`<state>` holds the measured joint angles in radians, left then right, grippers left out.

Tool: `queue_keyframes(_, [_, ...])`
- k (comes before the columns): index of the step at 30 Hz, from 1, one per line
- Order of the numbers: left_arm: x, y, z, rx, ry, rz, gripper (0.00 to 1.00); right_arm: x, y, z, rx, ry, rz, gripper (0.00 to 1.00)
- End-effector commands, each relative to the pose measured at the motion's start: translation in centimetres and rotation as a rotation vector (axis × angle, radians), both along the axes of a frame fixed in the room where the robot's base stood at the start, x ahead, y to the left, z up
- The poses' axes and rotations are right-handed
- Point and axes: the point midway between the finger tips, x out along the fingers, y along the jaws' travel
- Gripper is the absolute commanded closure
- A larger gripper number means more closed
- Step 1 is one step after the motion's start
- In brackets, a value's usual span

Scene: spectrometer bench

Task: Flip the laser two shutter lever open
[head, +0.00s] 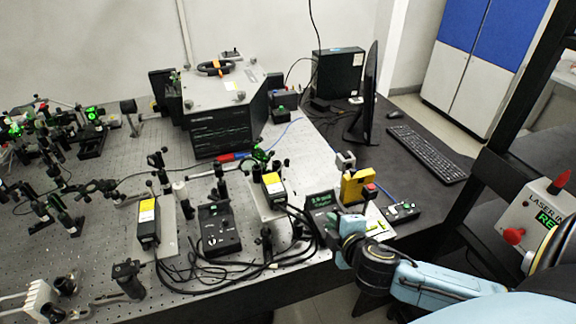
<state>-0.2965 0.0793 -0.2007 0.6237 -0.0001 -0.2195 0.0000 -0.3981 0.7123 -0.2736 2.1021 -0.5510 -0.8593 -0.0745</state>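Two black laser boxes with yellow labels stand on the optical bench in the head view: a left one (148,222) and a right one (273,189). I cannot tell which is laser two, and I cannot make out a shutter lever on either. My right gripper (345,232) reaches in from the lower right, low at the bench's right edge, beside a small black box with a green display (321,201). It is to the right of the right laser box and apart from it. Its fingers are small and partly hidden, so their opening is unclear. My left gripper is not in view.
A black controller (219,230) stands between the laser boxes, with black cables looping in front. A monitor (363,92) and keyboard (428,153) stand on the dark side table.

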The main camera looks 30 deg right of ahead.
Motion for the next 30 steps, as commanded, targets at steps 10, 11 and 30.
queue_keyframes(10, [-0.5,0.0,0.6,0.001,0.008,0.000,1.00,5.3,-1.5,8.0,-0.705,-0.178,0.652,0.86])
queue_keyframes(11, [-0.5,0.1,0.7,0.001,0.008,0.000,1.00,5.4,-1.6,8.3,-0.754,-0.180,0.698,0.86])
queue_keyframes(30, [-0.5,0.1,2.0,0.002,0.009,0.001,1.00,8.1,-1.4,8.6,-0.970,-0.168,0.905,0.86])
